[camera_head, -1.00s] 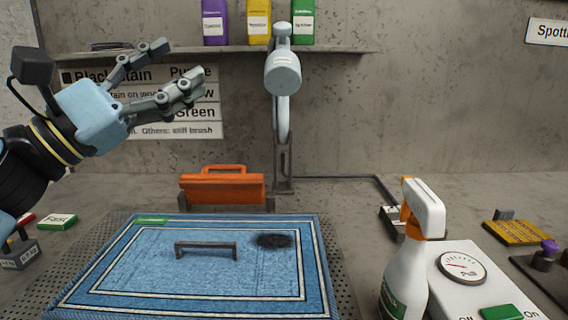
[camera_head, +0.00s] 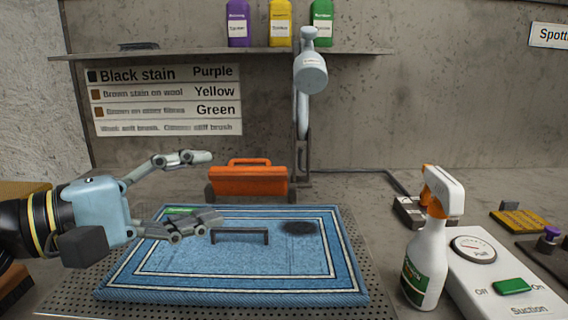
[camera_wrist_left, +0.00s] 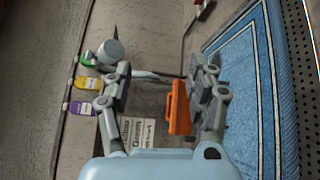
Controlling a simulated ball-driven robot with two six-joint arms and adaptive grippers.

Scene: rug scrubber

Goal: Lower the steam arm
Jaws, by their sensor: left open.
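The steam arm (camera_head: 310,76) stands raised behind the rug, with a pale blue-grey round head on an upright post. It also shows in the left wrist view (camera_wrist_left: 110,52), beyond my fingers. My left gripper (camera_head: 216,188) is open and empty, above the left part of the blue rug (camera_head: 250,285). It is to the left of and lower than the steam head, near the orange handled tool (camera_head: 248,181). In the left wrist view the orange tool (camera_wrist_left: 179,112) appears between the open fingers, apart from them. My right gripper is not in view.
The rug has a dark stain (camera_head: 299,227) and a dark grey handle (camera_head: 240,233) on it. A spray bottle (camera_head: 426,255) and a suction box (camera_head: 500,275) stand at right. A shelf (camera_head: 350,51) with several bottles crosses the wall behind.

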